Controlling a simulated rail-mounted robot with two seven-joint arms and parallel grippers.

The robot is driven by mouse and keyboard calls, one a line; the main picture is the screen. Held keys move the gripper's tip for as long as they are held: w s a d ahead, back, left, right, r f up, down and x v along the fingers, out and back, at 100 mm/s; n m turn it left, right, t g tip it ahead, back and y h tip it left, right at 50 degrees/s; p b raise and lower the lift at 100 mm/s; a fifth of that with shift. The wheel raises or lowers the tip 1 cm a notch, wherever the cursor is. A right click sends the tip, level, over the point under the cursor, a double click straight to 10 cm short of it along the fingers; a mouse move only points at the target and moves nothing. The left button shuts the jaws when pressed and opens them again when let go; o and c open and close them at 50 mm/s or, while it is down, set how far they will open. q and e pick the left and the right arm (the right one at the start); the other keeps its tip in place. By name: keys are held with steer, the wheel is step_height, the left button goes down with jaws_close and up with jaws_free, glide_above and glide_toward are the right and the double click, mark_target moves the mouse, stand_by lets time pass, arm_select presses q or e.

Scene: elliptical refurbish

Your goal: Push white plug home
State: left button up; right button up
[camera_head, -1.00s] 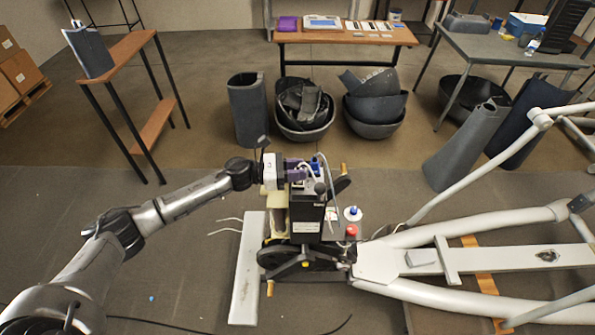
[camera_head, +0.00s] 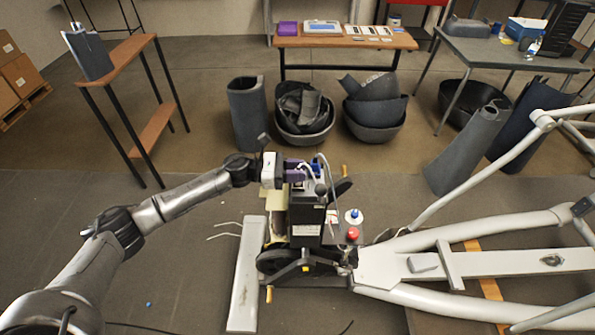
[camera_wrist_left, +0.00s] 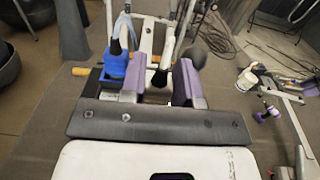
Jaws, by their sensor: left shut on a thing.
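My left gripper (camera_head: 299,168), with purple fingers, is at the top of the black upright housing (camera_head: 306,219) on the elliptical's frame. In the left wrist view the two fingers (camera_wrist_left: 161,84) stand a short way apart, closed on a pale piece between them, which I take to be the white plug. The plug is mostly hidden by the fingers, and I cannot tell how deep it sits. A blue connector (camera_wrist_left: 117,64) with a cable is just left of the fingers in the wrist view. My right gripper is not in view.
A red knob (camera_head: 352,234) and a blue-and-white knob (camera_head: 354,216) are right of the housing. The elliptical's pale frame (camera_head: 390,265) fills the lower right. A wooden bench (camera_head: 345,41) and dark curved covers (camera_head: 247,112) stand behind. The floor in front is mostly clear.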

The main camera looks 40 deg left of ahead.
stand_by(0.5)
arm_select(q)
steer(key=shift+f+b, duration=0.4)
stand_by(0.3)
steer(key=shift+f+b, duration=0.3)
stand_by(0.3)
steer(key=o, duration=1.1)
steer(key=shift+c, duration=0.2)
steer(key=shift+s+a, duration=0.15)
steer(key=shift+a, duration=0.05)
steer(key=v, duration=1.3)
